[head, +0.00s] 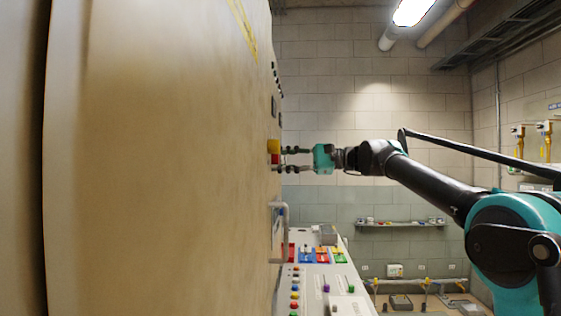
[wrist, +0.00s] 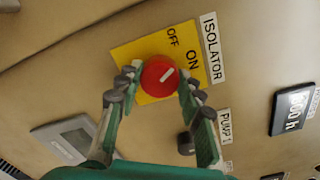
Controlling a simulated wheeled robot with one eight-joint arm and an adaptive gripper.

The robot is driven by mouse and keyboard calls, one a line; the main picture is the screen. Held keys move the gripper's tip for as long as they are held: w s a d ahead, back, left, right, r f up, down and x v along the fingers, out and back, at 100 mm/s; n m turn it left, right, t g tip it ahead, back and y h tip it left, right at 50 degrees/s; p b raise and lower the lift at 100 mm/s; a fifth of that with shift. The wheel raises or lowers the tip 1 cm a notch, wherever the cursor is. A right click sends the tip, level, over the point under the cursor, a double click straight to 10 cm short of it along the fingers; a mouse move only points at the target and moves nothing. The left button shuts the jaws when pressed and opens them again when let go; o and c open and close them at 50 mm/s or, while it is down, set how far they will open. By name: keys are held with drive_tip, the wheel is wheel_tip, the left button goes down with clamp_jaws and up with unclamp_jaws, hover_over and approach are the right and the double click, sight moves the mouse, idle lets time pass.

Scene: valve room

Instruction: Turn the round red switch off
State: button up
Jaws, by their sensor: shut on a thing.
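The round red switch (wrist: 158,76) sits on a yellow plate (wrist: 128,54) marked OFF and ON, under an ISOLATOR label (wrist: 212,48). In the head view my gripper (head: 281,159) reaches level to the tan cabinet face. The yellow plate (head: 273,146) and a sliver of the red switch (head: 275,158) show there edge-on.
A black knob (wrist: 186,143) by the PUMP 1 label (wrist: 224,127) is close to the right finger. A counter display (wrist: 294,109) and a grey panel meter (wrist: 66,141) are also on the cabinet. A console with coloured buttons (head: 318,280) stands below my gripper.

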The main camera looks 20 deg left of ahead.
drive_tip(key=n, duration=1.1)
drive_tip(key=shift+n, duration=0.4)
idle(0.3)
drive_tip(key=o, duration=1.2)
drive_tip(key=shift+c, duration=0.2)
drive_tip(key=v, duration=1.2)
drive_tip(key=shift+s, duration=0.2)
